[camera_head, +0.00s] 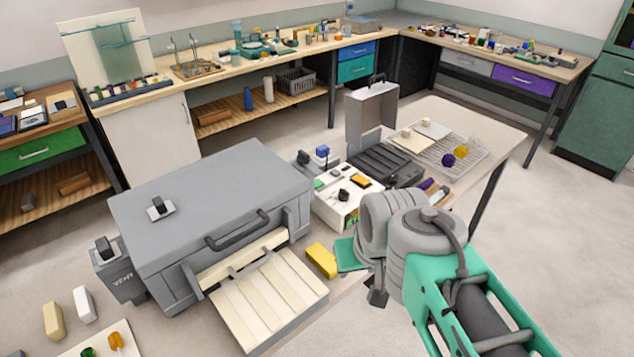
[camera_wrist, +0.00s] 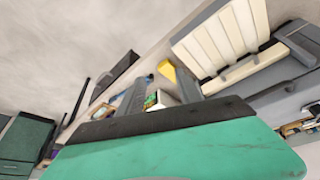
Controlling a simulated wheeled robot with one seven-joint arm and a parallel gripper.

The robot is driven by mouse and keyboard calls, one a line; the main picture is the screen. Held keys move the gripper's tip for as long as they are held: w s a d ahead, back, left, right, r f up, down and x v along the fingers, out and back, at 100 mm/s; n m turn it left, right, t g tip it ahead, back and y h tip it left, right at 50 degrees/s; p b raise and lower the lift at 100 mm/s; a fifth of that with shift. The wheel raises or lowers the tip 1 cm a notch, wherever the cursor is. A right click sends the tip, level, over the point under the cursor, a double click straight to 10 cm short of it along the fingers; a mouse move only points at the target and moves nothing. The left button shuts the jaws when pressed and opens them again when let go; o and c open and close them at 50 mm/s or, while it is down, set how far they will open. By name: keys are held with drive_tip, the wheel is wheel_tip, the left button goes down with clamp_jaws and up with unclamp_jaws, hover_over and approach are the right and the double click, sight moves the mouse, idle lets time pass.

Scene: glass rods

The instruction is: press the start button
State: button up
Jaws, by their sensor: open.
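No button in view is clearly marked as start. A white box (camera_head: 352,203) with small green, black and orange parts on top stands on the bench, right of the large grey machine (camera_head: 215,195). Its green part (camera_head: 319,184) is small; I cannot tell whether it is a button. My gripper shows in the wrist view (camera_wrist: 161,78) with its two grey fingers apart and nothing held between them. In the head view my arm's end is in front of the bench, right of the yellow block, and hides part of the bench; the fingers are not clear there.
A yellow block (camera_head: 321,260) lies beside the machine's slatted front tray (camera_head: 270,300). An open grey case (camera_head: 372,110), a wire rack (camera_head: 450,152) and purple and yellow balls are on the bench behind my arm. Open floor lies at the right.

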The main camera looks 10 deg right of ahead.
clamp_jaws()
idle(1.5)
